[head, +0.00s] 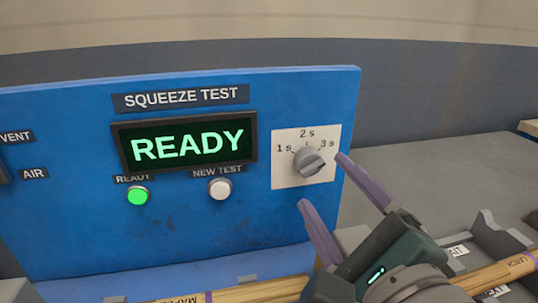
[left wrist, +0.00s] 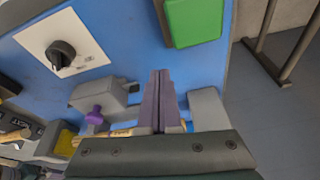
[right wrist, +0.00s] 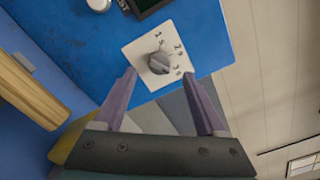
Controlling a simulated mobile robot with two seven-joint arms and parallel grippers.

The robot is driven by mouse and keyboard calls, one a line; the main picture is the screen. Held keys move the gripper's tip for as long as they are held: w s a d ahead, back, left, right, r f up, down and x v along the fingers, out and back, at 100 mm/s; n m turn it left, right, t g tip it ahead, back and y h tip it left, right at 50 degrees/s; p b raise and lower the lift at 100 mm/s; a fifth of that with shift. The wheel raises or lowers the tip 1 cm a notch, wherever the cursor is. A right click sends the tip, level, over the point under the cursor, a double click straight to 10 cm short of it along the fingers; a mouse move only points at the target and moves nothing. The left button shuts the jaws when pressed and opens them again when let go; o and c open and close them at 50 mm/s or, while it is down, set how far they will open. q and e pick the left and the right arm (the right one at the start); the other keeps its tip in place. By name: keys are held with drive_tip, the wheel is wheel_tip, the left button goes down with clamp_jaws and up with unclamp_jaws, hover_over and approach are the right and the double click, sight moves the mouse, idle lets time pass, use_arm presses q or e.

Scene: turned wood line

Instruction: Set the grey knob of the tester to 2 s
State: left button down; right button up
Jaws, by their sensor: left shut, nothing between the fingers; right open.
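The tester is a blue panel (head: 70,140) with a lit READY screen (head: 187,140). Its grey knob (head: 309,160) sits on a white plate marked 1 s, 2 s and 3 s; I cannot tell for sure which mark it points to. My right gripper (head: 322,181) is open just below and right of the knob, its fingers apart. In the right wrist view the knob (right wrist: 160,62) shows ahead, between and just beyond the fingertips; no contact is visible. My left gripper (left wrist: 160,75) is shut and empty, seen only in the left wrist view.
A green lamp (head: 137,196) and a white NEW TEST button (head: 219,189) are left of the knob. Wooden pieces (head: 500,272) lie below and right. The left wrist view shows a black knob (left wrist: 62,53) on another blue panel and a purple knob (left wrist: 95,115).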

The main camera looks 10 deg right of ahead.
sight(312, 169)
drive_tip(key=w, duration=0.5)
drive_tip(key=shift+w+a, duration=0.1)
drive_tip(key=shift+w, duration=0.05)
clamp_jaws()
idle(0.4)
